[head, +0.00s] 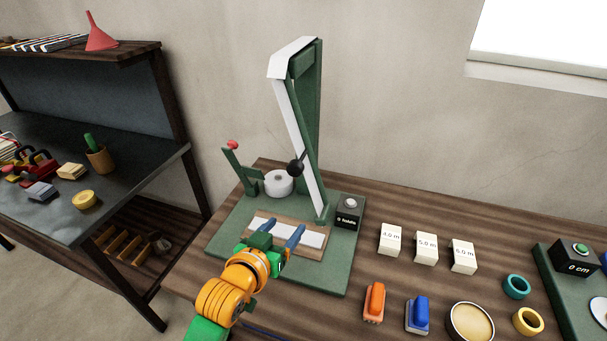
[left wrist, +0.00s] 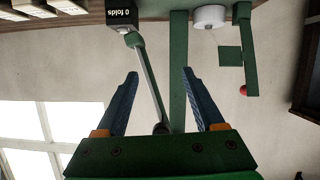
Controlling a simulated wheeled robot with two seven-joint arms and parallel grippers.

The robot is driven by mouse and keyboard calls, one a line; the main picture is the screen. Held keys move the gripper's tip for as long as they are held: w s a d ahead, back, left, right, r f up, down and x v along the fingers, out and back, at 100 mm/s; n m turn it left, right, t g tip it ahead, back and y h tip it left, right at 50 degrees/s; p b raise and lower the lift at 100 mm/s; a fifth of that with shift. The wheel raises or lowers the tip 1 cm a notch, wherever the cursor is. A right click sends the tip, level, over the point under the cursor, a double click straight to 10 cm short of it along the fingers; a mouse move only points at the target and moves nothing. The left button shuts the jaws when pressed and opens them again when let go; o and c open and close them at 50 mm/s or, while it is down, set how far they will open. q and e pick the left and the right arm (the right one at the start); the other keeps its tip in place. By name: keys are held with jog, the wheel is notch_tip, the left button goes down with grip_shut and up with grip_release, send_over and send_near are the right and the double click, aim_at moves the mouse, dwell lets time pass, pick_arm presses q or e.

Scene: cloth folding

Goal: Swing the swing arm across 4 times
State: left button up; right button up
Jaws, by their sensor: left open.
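The swing arm is a slim bar with a black ball knob (head: 296,168); it rises from a pivot beside the counter box (head: 348,210) and leans left. In the left wrist view the grey bar (left wrist: 151,85) shows between my finger outlines, its dark knob close to the palm edge; contact cannot be told. The counter reads "0 folds" in the left wrist view (left wrist: 121,14). A tall green post (head: 308,130) carries a white strip (head: 294,120) from its top. My left gripper (head: 283,228) is open over the wooden plate, below the knob in the picture. My right gripper is out of view.
A white roll (head: 279,184) and a red-tipped green lever (head: 232,145) stand left on the green base (head: 342,268). White labelled blocks (head: 426,248), an orange block (head: 374,302), a blue block (head: 418,314) and a round dish (head: 471,322) lie to the right.

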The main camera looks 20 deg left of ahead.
aim_at(300, 160)
pick_arm(q)
jog(key=w+r+t, duration=0.1)
jog(key=r, duration=0.2)
jog(key=w+r+t, duration=0.1)
jog(key=r, duration=0.3)
jog(key=w+r+t, duration=0.1)
jog(key=r+t, duration=0.1)
jog(key=r, duration=0.1)
jog(key=shift+w+d+r+n, duration=0.1)
jog(key=shift+w+r+n, duration=0.1)
jog(key=shift+r+n, duration=0.15)
jog(key=w, duration=0.2)
jog(key=w+p, duration=0.1)
jog(key=w, duration=0.3)
jog(key=shift+w+d+f, duration=0.1)
jog(key=shift+w+d, duration=0.2)
jog(key=shift+w, duration=0.05)
jog(key=shift+s, duration=0.1)
grip_shut()
jog(key=shift+f, duration=0.1)
